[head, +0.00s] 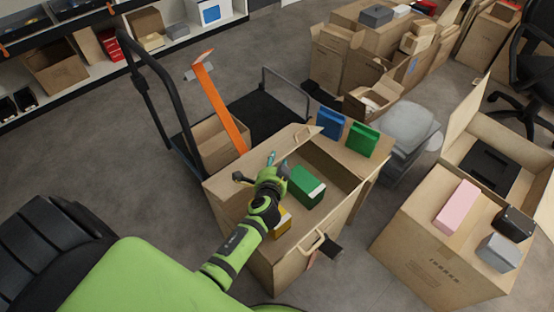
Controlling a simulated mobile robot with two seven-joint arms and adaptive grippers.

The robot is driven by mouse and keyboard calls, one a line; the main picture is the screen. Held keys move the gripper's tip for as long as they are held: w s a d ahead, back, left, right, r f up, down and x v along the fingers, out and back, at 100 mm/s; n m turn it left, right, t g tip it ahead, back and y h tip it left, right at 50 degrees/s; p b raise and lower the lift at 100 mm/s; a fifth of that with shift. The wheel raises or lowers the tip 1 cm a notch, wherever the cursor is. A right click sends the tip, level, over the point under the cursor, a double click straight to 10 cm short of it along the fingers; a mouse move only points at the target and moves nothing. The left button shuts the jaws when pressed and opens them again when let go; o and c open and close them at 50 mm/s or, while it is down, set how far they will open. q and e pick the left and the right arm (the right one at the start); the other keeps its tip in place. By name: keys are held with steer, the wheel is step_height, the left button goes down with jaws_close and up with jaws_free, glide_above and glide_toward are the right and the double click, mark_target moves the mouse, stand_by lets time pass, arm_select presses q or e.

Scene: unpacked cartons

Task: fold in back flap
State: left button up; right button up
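The open carton (233,193) stands in the middle of the head view. A flap (345,157) is folded outward on its far right side, with a blue box (331,123) and a green box (362,140) by it. Inside the carton are another green box (307,187) and a yellow box (282,221), partly hidden by my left arm. My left gripper (276,163) is over the carton, beside the inner green box. Its teal fingertips look apart, with nothing seen between them. I cannot tell whether it touches the carton. My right gripper is not seen.
A cart with a black handle (160,75) and an orange strip (220,108) stands behind left. At right, another carton (428,240) carries a pink box (457,207).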

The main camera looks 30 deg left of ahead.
arm_select(q)
steer(key=shift+x, duration=1.05)
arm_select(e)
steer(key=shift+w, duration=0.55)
arm_select(q)
jaws_close()
steer(key=shift+d+f, duration=0.1)
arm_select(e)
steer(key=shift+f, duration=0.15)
